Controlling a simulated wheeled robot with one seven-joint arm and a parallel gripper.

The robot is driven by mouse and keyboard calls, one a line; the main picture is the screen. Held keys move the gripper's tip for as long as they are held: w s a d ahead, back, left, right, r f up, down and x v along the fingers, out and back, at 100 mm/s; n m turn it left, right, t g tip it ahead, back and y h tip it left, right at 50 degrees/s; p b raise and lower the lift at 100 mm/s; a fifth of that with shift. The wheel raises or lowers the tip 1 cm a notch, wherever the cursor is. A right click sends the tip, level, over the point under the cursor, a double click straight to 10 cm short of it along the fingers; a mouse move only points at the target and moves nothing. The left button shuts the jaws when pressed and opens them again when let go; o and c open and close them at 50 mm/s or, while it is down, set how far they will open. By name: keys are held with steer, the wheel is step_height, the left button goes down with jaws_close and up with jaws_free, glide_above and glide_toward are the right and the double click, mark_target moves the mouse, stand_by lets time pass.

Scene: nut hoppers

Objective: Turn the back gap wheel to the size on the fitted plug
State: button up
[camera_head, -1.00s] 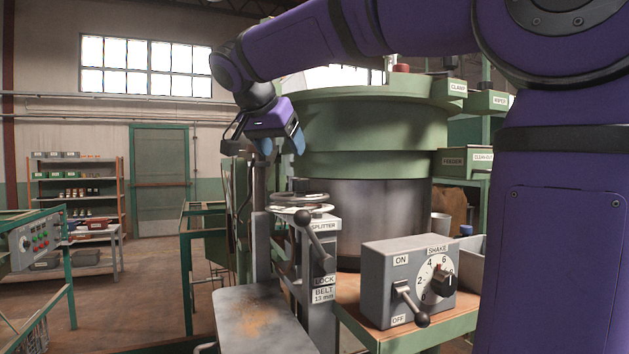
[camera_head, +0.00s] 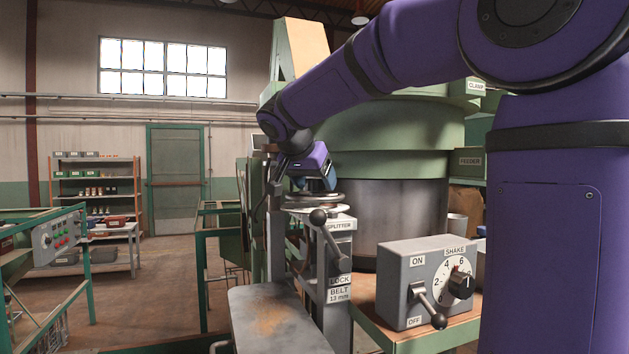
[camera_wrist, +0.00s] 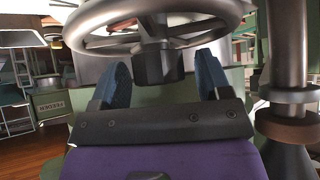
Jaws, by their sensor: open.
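A grey metal handwheel (camera_head: 314,198) sits flat on top of the splitter post (camera_head: 341,240), with a pale disc under it. In the wrist view the wheel (camera_wrist: 88,22) fills the top, with its spokes and dark hub. My gripper (camera_head: 318,184) is just above and behind the wheel in the head view. In the wrist view my gripper (camera_wrist: 163,88) is open, with blue fingertips on either side of the space below the hub and nothing between them. I cannot tell whether a finger touches the wheel. No plug with a readable size shows.
The splitter post carries a black-knobbed lever (camera_head: 330,232) and LOCK and BELT 13 mm labels. The SHAKE control box (camera_head: 412,285) stands at front right. The green feeder bowl (camera_head: 385,130) rises behind. A vertical metal post (camera_wrist: 289,45) stands close at right in the wrist view.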

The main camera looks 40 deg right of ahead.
steer(key=shift+c, duration=0.5)
steer(key=c, duration=0.8)
steer(key=shift+n+t+y, duration=1.1)
steer(key=shift+n+t, duration=0.4)
steer(key=shift+n, duration=0.9)
steer(key=o, duration=0.9)
steer(key=shift+s+r, duration=0.1)
steer(key=v, duration=1)
steer(key=shift+s+r, duration=0.2)
steer(key=shift+r, duration=0.05)
steer(key=shift+a, duration=0.15)
